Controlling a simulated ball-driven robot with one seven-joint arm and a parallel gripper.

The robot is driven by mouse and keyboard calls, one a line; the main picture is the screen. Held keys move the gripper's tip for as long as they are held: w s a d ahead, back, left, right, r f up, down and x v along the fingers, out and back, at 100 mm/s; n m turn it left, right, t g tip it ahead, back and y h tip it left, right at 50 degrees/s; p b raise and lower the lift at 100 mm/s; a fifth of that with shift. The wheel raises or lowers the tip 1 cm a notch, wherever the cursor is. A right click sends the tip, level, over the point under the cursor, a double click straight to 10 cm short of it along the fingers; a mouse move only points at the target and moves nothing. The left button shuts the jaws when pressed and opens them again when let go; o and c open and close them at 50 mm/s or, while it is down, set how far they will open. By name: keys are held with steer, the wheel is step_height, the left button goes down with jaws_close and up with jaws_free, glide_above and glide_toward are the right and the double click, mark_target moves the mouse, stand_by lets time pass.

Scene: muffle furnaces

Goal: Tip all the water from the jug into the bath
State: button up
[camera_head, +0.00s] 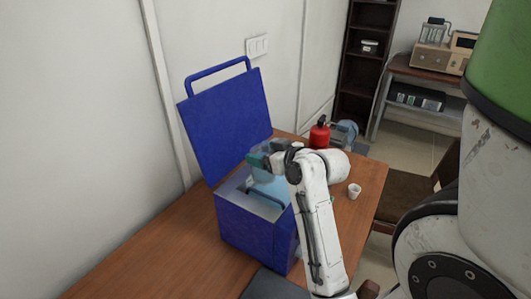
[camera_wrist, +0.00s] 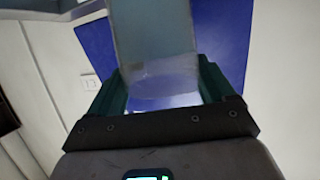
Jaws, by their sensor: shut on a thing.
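The bath is a blue box (camera_head: 245,234) on the wooden table in the head view, with its blue lid (camera_head: 226,122) standing open behind. My gripper (camera_head: 268,160) is above the bath's opening. In the wrist view my gripper (camera_wrist: 170,98) has its green fingers on both sides of a clear, pale jug (camera_wrist: 160,50), shut on it. The jug also shows faintly over the opening in the head view (camera_head: 264,174), partly hidden by my gripper. I cannot tell its exact tilt or how much water is in it.
A red canister (camera_head: 319,134) and a white cup (camera_head: 354,190) stand on the table (camera_head: 150,255) to the right of the bath. A dark flat object (camera_head: 268,284) lies at the table's front. A wall (camera_head: 75,110) stands close behind at left.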

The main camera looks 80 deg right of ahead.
steer(key=shift+f+b, duration=0.4)
steer(key=shift+f, duration=0.2)
steer(key=shift+r+m+p, duration=0.5)
steer(key=shift+p, duration=0.05)
steer(key=shift+f, duration=0.15)
steer(key=shift+s+r+m+t+y+p, duration=0.1)
steer(key=shift+r+m+t+y+p, duration=0.15)
steer(key=shift+m+t+y+p, duration=0.6)
stand_by(0.4)
steer(key=shift+s+d+m+p, duration=0.15)
steer(key=shift+m+p, duration=0.3)
steer(key=shift+p, duration=0.4)
stand_by(0.8)
steer(key=shift+d+f+m+t+y+p, duration=0.25)
steer(key=shift+m+t+p, duration=0.1)
steer(key=shift+m+p, duration=0.35)
stand_by(1.4)
steer(key=shift+s+d+f+m, duration=0.2)
steer(key=shift+f+m, duration=0.15)
steer(key=shift+m, duration=0.55)
stand_by(0.8)
